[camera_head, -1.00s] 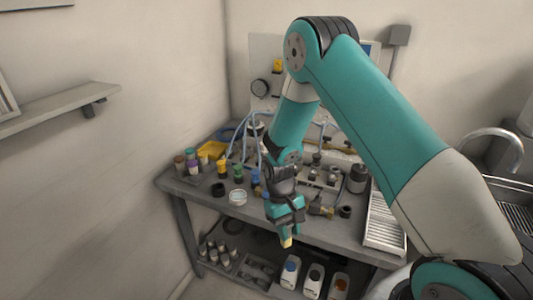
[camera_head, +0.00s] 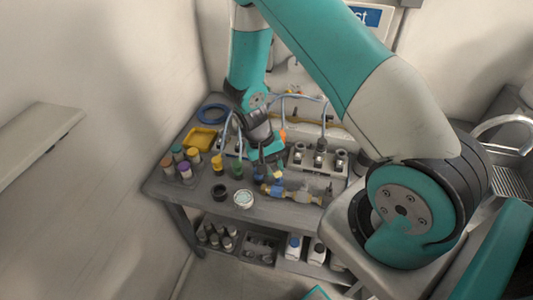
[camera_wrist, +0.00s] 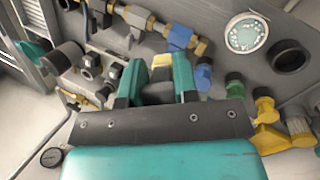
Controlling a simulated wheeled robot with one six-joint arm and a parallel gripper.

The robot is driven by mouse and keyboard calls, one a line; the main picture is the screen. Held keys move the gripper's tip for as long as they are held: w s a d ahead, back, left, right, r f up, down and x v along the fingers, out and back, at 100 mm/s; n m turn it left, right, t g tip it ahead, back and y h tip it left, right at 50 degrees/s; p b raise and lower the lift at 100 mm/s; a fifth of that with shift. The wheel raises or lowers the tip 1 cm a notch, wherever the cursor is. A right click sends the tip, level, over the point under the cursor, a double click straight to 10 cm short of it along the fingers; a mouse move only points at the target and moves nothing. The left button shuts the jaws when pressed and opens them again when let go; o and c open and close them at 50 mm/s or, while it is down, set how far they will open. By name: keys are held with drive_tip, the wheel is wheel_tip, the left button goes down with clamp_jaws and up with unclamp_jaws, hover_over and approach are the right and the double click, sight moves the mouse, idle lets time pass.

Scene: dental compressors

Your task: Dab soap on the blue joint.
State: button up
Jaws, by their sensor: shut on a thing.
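The blue joint (camera_wrist: 180,37) is a blue collar on a brass pipe run, at the top of the wrist view; the head view shows it (camera_head: 277,190) near the front of the bench. My gripper (camera_wrist: 158,75) is shut on a yellow-tipped piece (camera_wrist: 162,60), probably a dauber, and mostly hidden by the fingers. The tip points toward the blue joint, just short of it in the wrist view; I cannot tell whether they touch. A round dish (camera_wrist: 246,35) with white, bubbly contents, apparently the soap, stands to the right of the joint; it also shows in the head view (camera_head: 243,198).
A black ring (camera_wrist: 290,55) lies beside the dish. Blue, green and yellow capped bottles (camera_wrist: 235,85) stand close to my gripper's right. Metal valve fittings (camera_head: 318,158) sit behind the pipe. A yellow tray (camera_head: 200,139) and capped jars (camera_head: 185,165) are at the bench's left.

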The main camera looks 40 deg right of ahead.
wheel_tip(320, 180, down, 6)
drive_tip(key=b, duration=0.4)
drive_tip(key=shift+f+b, duration=0.55)
drive_tip(key=shift+b, duration=0.05)
idle(2.0)
wheel_tip(320, 180, up, 7)
drive_tip(key=p, duration=0.5)
